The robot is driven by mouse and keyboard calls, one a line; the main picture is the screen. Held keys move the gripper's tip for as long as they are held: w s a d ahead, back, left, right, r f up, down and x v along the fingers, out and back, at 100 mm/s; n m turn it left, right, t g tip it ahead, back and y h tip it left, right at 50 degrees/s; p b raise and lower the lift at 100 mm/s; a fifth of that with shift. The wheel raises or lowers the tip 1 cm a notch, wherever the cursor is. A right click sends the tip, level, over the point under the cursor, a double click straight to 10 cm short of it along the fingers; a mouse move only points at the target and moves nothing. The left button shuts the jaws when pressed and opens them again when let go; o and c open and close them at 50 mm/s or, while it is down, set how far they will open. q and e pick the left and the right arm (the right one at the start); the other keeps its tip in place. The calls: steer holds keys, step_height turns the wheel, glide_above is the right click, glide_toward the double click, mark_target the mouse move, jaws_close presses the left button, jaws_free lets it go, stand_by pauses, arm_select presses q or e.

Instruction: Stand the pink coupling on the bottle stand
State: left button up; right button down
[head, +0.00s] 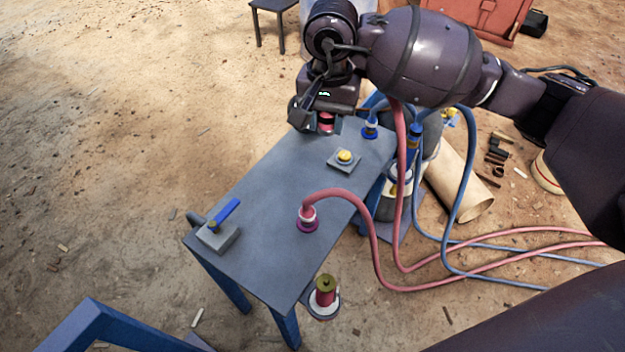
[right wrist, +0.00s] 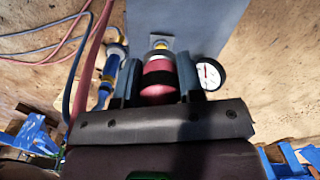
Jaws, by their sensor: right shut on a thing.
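My right gripper (head: 324,124) is shut on a pink cylindrical piece with a dark band, which I take for the pink coupling (head: 326,121). It is over or beside the far end of the grey table. In the right wrist view, the coupling (right wrist: 158,80) sits between the two fingers. A pink hose runs behind my right arm; its joint to the coupling is hidden. Behind the table's right edge stands a grey and white bottle assembly (head: 398,195) with a blue coupling on it. I cannot tell for sure whether it is the bottle stand. My left gripper is out of view.
The table (head: 262,205) carries a blue-handled valve (head: 222,226), a yellow button (head: 344,157) and another pink hose end (head: 307,218). A round gauge (right wrist: 210,75) shows beside the gripper. Hoses cross the right-hand ground.

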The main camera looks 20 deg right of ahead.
step_height(320, 180, down, 4)
steer(key=s+m+p, duration=0.2)
steer(key=m+p, duration=0.1)
steer(key=b, duration=0.3)
glide_above(322, 210)
step_height(322, 210, down, 14)
steer(key=shift+r, duration=0.1)
step_height(322, 210, down, 6)
steer(key=shift+r+b, duration=0.1)
steer(key=shift+b, duration=0.4)
steer(key=shift+f, duration=0.25)
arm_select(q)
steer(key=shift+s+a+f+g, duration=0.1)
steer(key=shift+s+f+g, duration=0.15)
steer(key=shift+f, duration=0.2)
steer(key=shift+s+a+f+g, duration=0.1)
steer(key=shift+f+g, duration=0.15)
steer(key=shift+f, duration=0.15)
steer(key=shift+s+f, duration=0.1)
